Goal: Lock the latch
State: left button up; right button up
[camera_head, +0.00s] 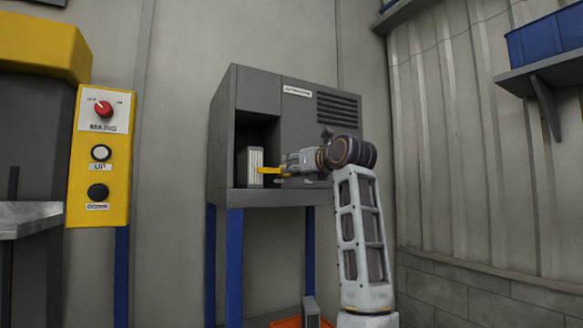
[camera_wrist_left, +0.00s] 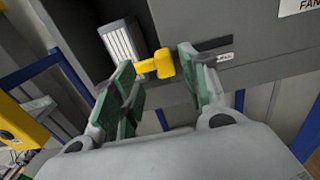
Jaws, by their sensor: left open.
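The yellow latch handle (camera_head: 268,170) is at the front of a grey ribbed module (camera_head: 254,163) in the open bay of a dark grey cabinet (camera_head: 257,90). In the left wrist view the latch (camera_wrist_left: 157,66) lies between the green-padded fingers of my left gripper (camera_wrist_left: 160,70), to the right of the ribbed module (camera_wrist_left: 122,42). The fingers are open around it; I cannot tell whether they touch it. In the head view my left gripper (camera_head: 285,168) points left at the latch and partly hides it. My right gripper is not in view.
The cabinet stands on blue legs (camera_head: 234,265), with a vent at its upper right. A yellow control panel (camera_head: 101,160) with a red switch and buttons is at the left. A wall shelf (camera_head: 540,72) holds a blue bin (camera_head: 545,38) at upper right.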

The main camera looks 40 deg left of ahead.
pick_arm(q)
jog(key=v, duration=0.6)
jog(key=shift+s+d+r, duration=0.1)
dwell(0.6)
